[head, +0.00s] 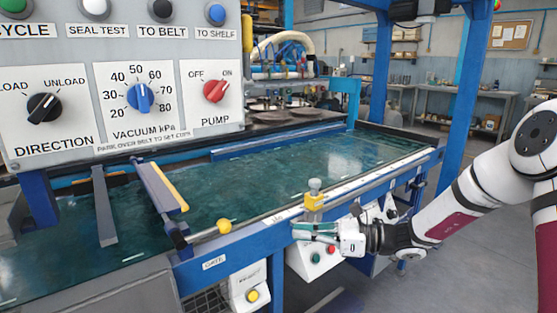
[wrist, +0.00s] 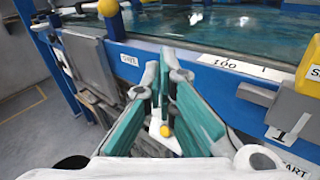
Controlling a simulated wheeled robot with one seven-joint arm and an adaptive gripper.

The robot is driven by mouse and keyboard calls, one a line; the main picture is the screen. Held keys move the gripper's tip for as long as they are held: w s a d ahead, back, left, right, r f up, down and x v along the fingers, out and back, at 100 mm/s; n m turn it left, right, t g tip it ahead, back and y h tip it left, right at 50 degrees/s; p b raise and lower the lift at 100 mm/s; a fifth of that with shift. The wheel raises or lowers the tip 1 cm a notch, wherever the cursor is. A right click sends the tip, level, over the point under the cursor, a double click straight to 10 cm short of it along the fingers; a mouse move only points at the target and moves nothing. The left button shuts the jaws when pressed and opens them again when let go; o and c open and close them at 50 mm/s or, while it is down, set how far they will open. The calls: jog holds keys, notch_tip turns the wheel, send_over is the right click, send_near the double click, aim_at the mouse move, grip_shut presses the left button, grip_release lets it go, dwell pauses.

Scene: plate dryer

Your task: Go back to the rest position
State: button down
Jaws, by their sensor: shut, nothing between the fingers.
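My gripper (head: 297,231) is at the front rail of the plate dryer, just below a yellow block with a grey knob (head: 314,198). Its teal fingers are closed together and empty. In the wrist view the fingertips (wrist: 163,82) meet in front of the blue rail (wrist: 185,66). Whether they touch the rail cannot be told. My white and maroon arm reaches in from the right in the head view.
A control panel (head: 120,68) fills the upper left; its red pump knob (head: 216,91) points towards ON. The green belt (head: 250,185) lies behind the rail. A button box (head: 312,258) hangs below. Floor at the lower right is clear.

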jog(key=s+r+n+g+h, duration=0.2)
jog(key=s+n+h, duration=0.15)
jog(key=s, duration=0.35)
jog(key=s+a+r+n+g+h, duration=0.1)
jog(key=s+r+n+g+h, duration=0.1)
jog(key=s+n, duration=0.4)
jog(key=s+r+n+g+h, duration=0.2)
jog(key=s+n+h, duration=0.1)
jog(key=s, duration=0.5)
jog(key=s+d+r+n+t+h, duration=0.1)
jog(key=s+d+n+h, duration=0.3)
jog(key=s+d, duration=0.45)
jog(key=s+d+r+n+t+h, duration=0.15)
jog(key=s+d+n+h, duration=0.3)
jog(key=s, duration=0.65)
notch_tip(320, 180, up, 22)
jog(key=d+t+p, duration=0.1)
jog(key=t+p, duration=0.2)
jog(key=p, duration=1.8)
jog(key=shift+s+d+r+n+t+p, duration=0.15)
jog(key=shift+s+r+n+t+p, duration=0.1)
jog(key=shift+n+t+p, duration=0.1)
jog(key=shift+w, duration=0.1)
